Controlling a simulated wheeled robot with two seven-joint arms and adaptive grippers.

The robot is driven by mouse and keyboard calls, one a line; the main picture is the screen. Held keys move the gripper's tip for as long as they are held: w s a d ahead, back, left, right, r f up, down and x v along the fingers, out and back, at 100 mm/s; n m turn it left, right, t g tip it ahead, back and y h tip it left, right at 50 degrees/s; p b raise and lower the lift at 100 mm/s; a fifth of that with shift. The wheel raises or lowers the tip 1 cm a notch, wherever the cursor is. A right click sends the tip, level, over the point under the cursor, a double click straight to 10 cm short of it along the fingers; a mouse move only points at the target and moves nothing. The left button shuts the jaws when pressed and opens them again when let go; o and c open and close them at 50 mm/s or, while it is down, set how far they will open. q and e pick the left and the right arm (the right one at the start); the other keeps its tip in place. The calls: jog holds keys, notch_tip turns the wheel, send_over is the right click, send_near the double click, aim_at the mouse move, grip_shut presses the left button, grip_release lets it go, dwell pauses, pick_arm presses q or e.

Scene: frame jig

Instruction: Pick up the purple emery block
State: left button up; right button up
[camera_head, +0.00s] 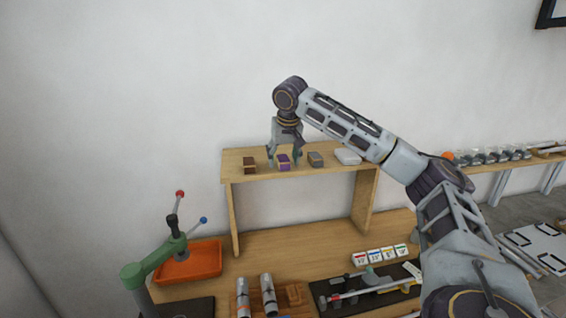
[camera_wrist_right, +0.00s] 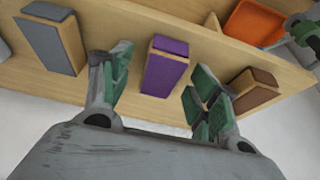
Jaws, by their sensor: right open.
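The purple emery block (camera_head: 284,160) lies on the raised wooden shelf, between a brown block and a grey block. In the right wrist view the purple block (camera_wrist_right: 166,66) lies between the two fingers, with a gap visible on each side. My right gripper (camera_head: 284,158) is open and points down over the purple block; its green-padded fingers also show in the right wrist view (camera_wrist_right: 155,88). My left gripper is in neither view.
The brown block (camera_head: 249,164) and the grey block (camera_head: 315,159) stand close on either side. A white piece (camera_head: 347,156) lies further right on the shelf (camera_head: 234,177). An orange tray (camera_head: 203,262) and a green lever tool (camera_head: 150,266) are below left.

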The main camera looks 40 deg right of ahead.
aim_at(283, 159)
dwell(0.4)
jog(key=c, duration=1.1)
jog(key=shift+r, duration=0.2)
jog(key=shift+r+b, duration=0.35)
jog(key=shift+r, duration=4.5)
jog(key=o, duration=0.4)
jog(key=c, duration=0.3)
jog(key=shift+f, duration=0.1)
